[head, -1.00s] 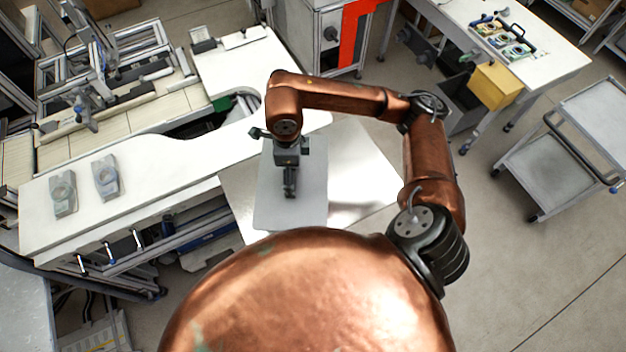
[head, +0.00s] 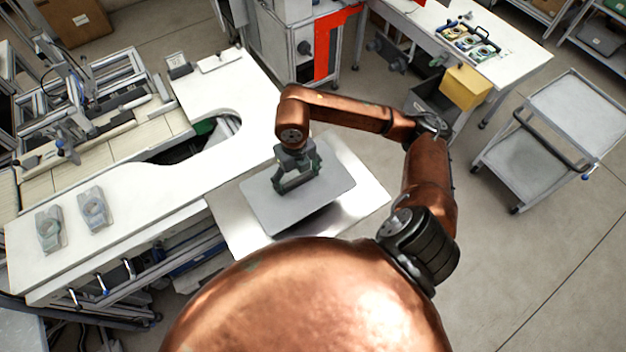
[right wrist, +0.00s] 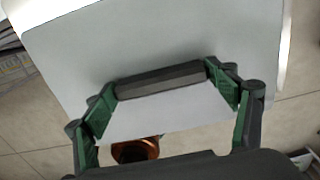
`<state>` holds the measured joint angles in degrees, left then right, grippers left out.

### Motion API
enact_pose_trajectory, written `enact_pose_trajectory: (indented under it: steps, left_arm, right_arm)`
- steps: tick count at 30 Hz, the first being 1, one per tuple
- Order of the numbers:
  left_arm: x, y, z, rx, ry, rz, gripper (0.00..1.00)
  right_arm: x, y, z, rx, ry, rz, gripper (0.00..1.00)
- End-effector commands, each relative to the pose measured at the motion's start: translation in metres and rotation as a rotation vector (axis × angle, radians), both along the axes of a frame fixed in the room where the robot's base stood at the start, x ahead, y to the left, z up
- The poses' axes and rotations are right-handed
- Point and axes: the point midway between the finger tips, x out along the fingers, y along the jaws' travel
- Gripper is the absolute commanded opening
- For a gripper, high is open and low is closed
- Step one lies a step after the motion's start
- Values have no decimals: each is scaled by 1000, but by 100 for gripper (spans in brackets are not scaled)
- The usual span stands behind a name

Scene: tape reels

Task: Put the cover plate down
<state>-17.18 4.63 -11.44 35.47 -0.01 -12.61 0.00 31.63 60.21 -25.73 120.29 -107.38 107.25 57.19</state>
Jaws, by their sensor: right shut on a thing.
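The cover plate (head: 333,185) is a flat grey sheet with rounded corners and a dark raised handle bar (right wrist: 160,79) on top. My right gripper (head: 297,184) is shut on that handle, with its green-sided fingers at either end of the bar in the right wrist view. The plate is roughly level over a shiny metal tabletop (head: 366,205) and casts a dark shadow at its lower right edge, so it looks held a little above it. The exact gap is hidden. My left gripper is not in view.
A white curved workbench (head: 150,190) adjoins on the left, with two tape reels in clear holders (head: 94,209) on it. A grey cart (head: 570,115) stands at the right. The metal tabletop shows bare around the plate.

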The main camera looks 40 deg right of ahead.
Motion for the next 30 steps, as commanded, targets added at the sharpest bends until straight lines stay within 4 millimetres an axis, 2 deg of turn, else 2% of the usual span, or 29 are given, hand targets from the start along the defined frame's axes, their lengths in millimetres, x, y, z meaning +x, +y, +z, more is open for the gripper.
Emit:
enact_pose_trajectory:
  steps: [1,3,10,19,24,30]
  left_arm:
    - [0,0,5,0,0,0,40]
    - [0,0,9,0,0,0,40]
    - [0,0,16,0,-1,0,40]
    - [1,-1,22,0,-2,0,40]
    - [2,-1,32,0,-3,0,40]
    - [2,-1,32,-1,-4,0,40]
  right_arm:
    - [0,-13,-3,-3,4,-7,41]
    - [1,-28,-12,-1,5,-6,41]
    - [5,-55,-49,0,2,-1,41]
    - [7,-72,-71,1,2,0,41]
    - [8,-69,-93,3,0,1,41]
    - [9,-70,-99,2,-3,4,41]
